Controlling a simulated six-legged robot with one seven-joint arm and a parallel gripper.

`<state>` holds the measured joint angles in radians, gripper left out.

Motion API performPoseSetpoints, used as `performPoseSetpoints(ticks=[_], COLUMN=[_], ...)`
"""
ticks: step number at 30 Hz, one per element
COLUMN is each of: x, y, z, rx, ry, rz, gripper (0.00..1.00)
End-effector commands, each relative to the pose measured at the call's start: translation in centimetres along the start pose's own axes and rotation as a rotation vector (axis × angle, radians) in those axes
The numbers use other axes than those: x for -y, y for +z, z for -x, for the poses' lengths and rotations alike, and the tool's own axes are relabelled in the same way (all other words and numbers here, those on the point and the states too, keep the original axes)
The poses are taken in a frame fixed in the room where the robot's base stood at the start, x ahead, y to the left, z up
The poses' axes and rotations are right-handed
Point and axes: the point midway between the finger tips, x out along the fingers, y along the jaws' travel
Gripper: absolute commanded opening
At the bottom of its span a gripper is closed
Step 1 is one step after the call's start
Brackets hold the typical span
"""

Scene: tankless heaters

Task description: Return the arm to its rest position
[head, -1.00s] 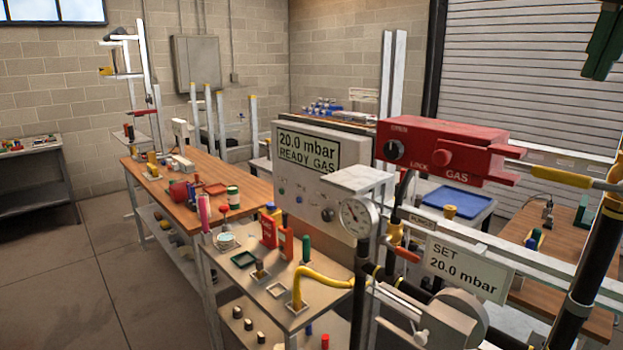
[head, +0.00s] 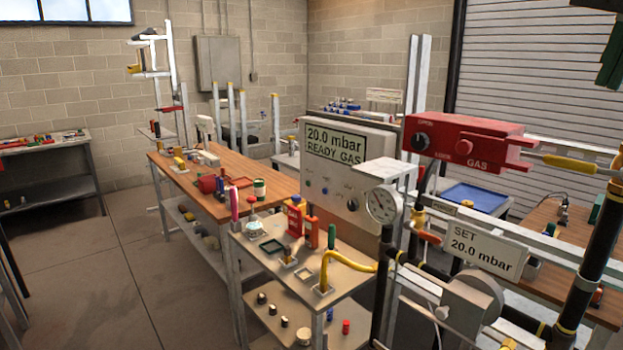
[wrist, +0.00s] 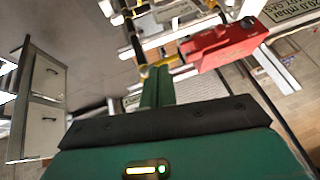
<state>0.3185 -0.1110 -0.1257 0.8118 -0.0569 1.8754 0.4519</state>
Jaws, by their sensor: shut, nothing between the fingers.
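My gripper (wrist: 157,86) shows in the wrist view as two green fingers pressed together, with nothing between them. Its green fingers also hang at the upper right edge of the head view (head: 611,66), high above the benches and apart from everything. The rest of my arm is mostly out of the head view. The red gas box (head: 468,143) stands below and left of the fingers in the head view. It also shows beyond the fingertips in the wrist view (wrist: 224,43).
A display panel (head: 345,168), a gauge (head: 383,204) and a set-pressure sign (head: 484,250) stand close in front. A black post (head: 590,265) rises at the right. A wooden bench (head: 230,187) holds small parts. The floor at the left (head: 100,270) is mostly clear.

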Motion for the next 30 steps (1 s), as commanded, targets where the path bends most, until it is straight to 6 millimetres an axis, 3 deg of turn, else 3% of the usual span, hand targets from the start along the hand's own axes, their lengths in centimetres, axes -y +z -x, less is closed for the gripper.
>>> performPoseSetpoints(ticks=[8,14,23,30], x=[1.1,2.2,3.3,2.2], y=[1.6,4.4,13.8,23.9], z=[-3.4,-7.1,-16.2,-24.1], rx=[0.025,0.049,0.088,0.112], ry=[-0.033,-0.067,-0.144,-0.202], rz=[0.104,0.215,0.464,0.663], gripper=[0.00,0.00,0.00,0.00])
